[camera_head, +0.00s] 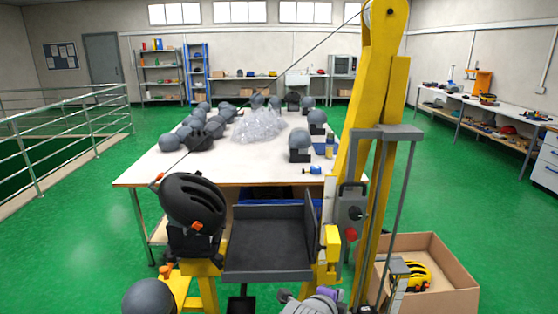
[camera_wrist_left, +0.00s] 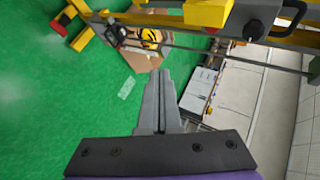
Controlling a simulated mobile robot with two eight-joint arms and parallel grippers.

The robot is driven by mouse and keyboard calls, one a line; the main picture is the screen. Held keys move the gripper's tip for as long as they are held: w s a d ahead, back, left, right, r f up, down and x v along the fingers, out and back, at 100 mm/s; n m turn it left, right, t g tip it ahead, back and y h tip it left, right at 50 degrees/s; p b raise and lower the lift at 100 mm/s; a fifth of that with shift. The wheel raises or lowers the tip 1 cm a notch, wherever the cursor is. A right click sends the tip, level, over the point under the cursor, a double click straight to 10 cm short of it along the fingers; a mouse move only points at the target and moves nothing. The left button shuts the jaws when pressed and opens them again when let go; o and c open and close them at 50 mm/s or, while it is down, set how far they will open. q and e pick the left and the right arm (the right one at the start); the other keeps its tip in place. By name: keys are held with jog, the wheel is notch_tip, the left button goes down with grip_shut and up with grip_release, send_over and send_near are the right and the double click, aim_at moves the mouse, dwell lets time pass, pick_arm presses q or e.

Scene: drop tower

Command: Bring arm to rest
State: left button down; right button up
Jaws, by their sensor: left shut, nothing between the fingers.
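My left gripper (camera_head: 318,301) is at the bottom edge of the head view, in front of the drop tower's base. In the left wrist view its two grey fingers (camera_wrist_left: 160,90) are together with nothing between them. They are apart from the yellow drop tower (camera_wrist_left: 210,12), which crosses the top of that view. The yellow tower (camera_head: 369,100) stands right of centre in the head view. My right gripper is in neither view.
A black helmet (camera_head: 193,200) sits beside the dark grey tray (camera_head: 268,248). A cardboard box (camera_head: 447,290) with a yellow helmet (camera_head: 415,276) is at the right. A white table (camera_head: 160,178) with several grey headforms stands behind. Green floor is open at both sides.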

pick_arm(q)
jog(key=s+a+f+n+g+y+p, duration=0.15)
jog(key=s+a+n, duration=0.4)
jog(key=a, duration=0.55)
jog(key=s+a+f+n+y+p, duration=0.1)
jog(key=s+a+n+y, duration=0.2)
jog(key=s+a+n, duration=0.5)
jog(key=s+a+f+n+g+y+p, duration=0.1)
jog(key=s+a+f+n+g+p, duration=0.1)
jog(key=s+a+f+n, duration=0.3)
jog(key=s+a+n, duration=0.4)
jog(key=s+a, duration=0.1)
jog(key=a, duration=0.2)
jog(key=shift+s+a+g, duration=0.2)
jog(key=shift+a+g, duration=0.05)
jog(key=shift+g, duration=0.1)
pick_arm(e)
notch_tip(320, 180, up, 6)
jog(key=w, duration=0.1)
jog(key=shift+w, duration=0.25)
